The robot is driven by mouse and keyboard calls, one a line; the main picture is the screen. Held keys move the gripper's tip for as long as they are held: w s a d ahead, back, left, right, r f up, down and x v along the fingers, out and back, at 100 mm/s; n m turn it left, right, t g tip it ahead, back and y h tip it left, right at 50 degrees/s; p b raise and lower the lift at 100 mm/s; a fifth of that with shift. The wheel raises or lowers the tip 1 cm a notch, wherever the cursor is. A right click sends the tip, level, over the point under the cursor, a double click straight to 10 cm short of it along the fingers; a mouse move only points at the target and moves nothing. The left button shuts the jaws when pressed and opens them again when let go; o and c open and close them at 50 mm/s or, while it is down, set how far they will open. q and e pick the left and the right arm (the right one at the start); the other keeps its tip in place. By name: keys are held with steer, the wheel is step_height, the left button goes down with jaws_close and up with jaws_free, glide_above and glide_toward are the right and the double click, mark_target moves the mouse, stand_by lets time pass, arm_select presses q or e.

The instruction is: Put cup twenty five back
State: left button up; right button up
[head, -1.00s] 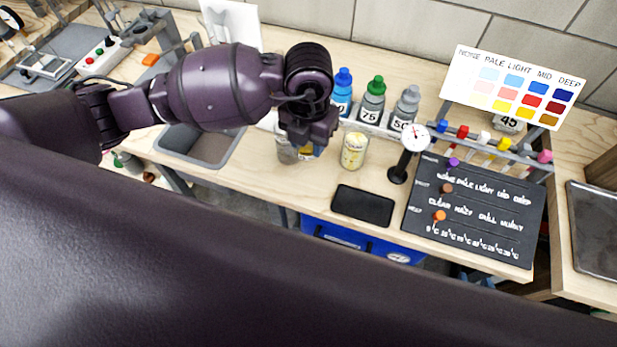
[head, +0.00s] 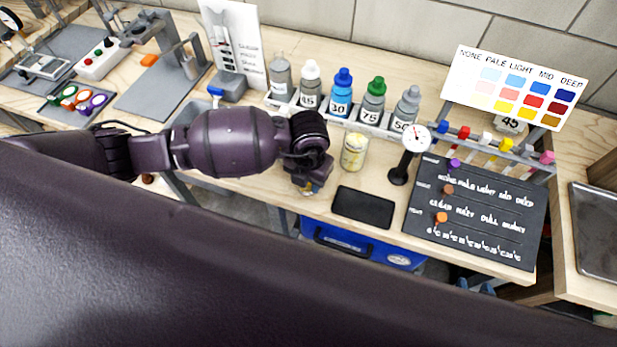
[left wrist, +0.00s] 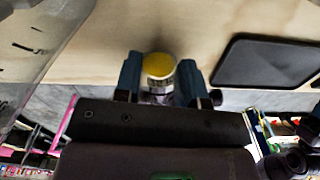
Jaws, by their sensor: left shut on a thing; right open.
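My left gripper (head: 312,187) is at the bench's front edge, left of the black pad. In the left wrist view its two blue fingers (left wrist: 160,85) are shut on a small cup (left wrist: 159,87) with a round yellow top surface. Its number cannot be read. In the head view the cup is mostly hidden by the gripper. A pale yellow can (head: 355,152) stands on the bench to the right of the gripper, apart from it. My right gripper is not in view.
Several numbered bottles (head: 341,93) stand in a rack behind the can. A black pad (head: 363,207), a dial thermometer (head: 416,138) and a dark marking board (head: 475,210) lie or stand to the right. A blue bin (head: 365,248) is below the bench edge.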

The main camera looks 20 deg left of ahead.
arm_select(q)
steer(key=shift+f, duration=0.3)
steer(key=o, duration=0.9)
step_height(320, 180, up, 12)
steer(key=shift+r, duration=0.25)
